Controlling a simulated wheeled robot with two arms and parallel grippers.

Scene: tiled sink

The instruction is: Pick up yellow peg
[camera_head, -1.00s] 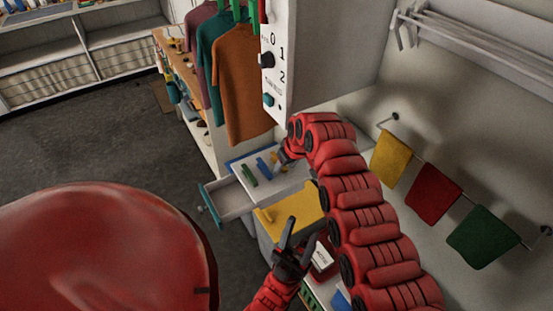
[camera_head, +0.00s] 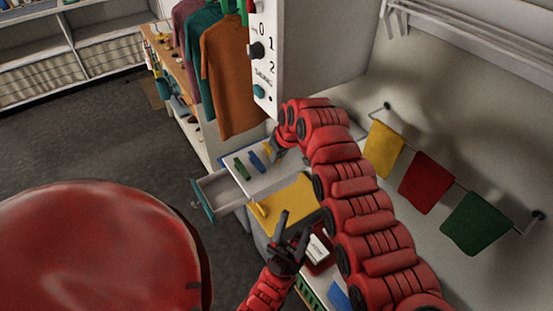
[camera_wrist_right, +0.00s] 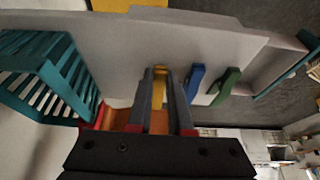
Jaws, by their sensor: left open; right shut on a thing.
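The yellow peg (camera_wrist_right: 158,92) is between the fingers of my right gripper (camera_wrist_right: 166,88) in the right wrist view, and the gripper is shut on it. In the head view my right gripper (camera_head: 275,153) is at the white top, partly hidden by my own arm. A blue peg (camera_head: 256,160) and a green peg (camera_head: 241,168) stand beside it in a row. They also show in the wrist view, the blue peg (camera_wrist_right: 194,82) nearer than the green peg (camera_wrist_right: 224,87). My left gripper (camera_head: 286,228) is open and empty, in front of a yellow panel (camera_head: 290,197).
An open drawer (camera_head: 222,190) with a teal front juts out left of the pegs. Hanging shirts (camera_head: 232,85) and a switch panel (camera_head: 263,60) are behind. Yellow, red and green cloths (camera_head: 425,182) hang on the right wall. A teal slatted rack (camera_wrist_right: 45,75) shows in the wrist view.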

